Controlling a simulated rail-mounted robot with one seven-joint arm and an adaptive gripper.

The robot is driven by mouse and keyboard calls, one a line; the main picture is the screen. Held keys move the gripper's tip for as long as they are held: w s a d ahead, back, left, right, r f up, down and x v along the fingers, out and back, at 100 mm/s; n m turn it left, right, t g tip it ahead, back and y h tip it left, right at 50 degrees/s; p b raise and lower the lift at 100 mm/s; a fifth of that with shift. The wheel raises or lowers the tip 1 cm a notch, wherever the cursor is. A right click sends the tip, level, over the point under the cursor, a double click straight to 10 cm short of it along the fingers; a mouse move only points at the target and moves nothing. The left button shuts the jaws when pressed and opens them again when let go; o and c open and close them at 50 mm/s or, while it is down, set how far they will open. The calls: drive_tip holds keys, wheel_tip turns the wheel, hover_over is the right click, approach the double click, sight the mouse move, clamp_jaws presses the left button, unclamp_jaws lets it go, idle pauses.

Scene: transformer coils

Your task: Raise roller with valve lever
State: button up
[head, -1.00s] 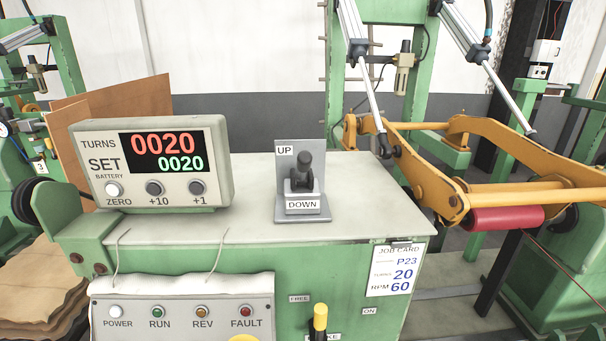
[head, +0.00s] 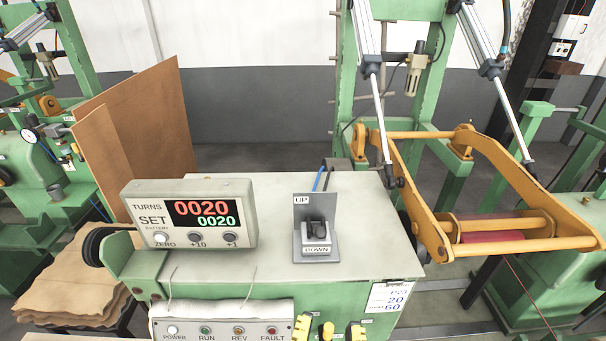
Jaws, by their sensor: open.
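The valve lever (head: 318,229) is a short dark knob on a small grey bracket on top of the green machine cabinet. Its plate is marked UP at the top and DOWN at the front, and the knob leans toward the front. The red roller (head: 488,236) sits in the orange swing frame (head: 424,214) at the right, partly hidden behind an orange bar. Two pneumatic cylinders run from the green uprights down to the frame. My gripper is not in view.
A counter box (head: 190,214) reading 0020 over 0020 stands left of the lever. The cabinet top (head: 262,250) around the lever is clear. Brown boards (head: 135,125) lean at the left.

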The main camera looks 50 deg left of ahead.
sight(319, 232)
drive_tip(key=shift+g, duration=0.5)
drive_tip(key=p+x, duration=0.1)
drive_tip(key=x, duration=0.4)
drive_tip(key=s+a+r+p+x, duration=0.1)
drive_tip(key=p+x, duration=0.1)
drive_tip(key=x, duration=0.4)
drive_tip(key=p+x, duration=0.1)
drive_tip(key=x, duration=0.4)
drive_tip(key=shift+s+a+r+p, duration=0.15)
drive_tip(key=shift+s+a+p, duration=0.05)
drive_tip(key=shift+a+p, duration=0.25)
clamp_jaws()
